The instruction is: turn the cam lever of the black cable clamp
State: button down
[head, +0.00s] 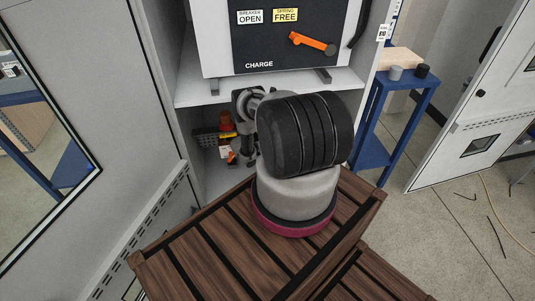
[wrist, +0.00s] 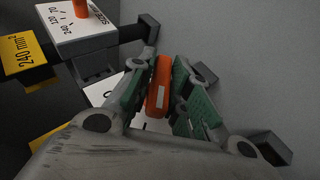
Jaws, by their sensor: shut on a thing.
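The orange cam lever (wrist: 157,88) stands between the green pads of my gripper (wrist: 163,86) in the wrist view. The gripper is shut on it. The cable clamp (wrist: 100,62) lies just left of and behind the fingers, partly hidden by them. An orange part (wrist: 80,8) rises from the white-labelled block at the top edge. In the head view, orange and yellow parts (head: 228,137) show low inside the cabinet, left of my arm, which hides much of that area.
The breaker front (head: 290,45) with an orange handle (head: 312,43) sits above the lower compartment. The cabinet's side wall (head: 178,75) is close on the left. A blue stand (head: 378,115) is at the right. A grey wall fills the wrist view's right side.

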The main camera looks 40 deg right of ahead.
jog(key=shift+g+h, duration=0.3)
jog(key=shift+h, duration=0.2)
jog(key=c, duration=1.4)
grip_release()
jog(key=v, duration=1.2)
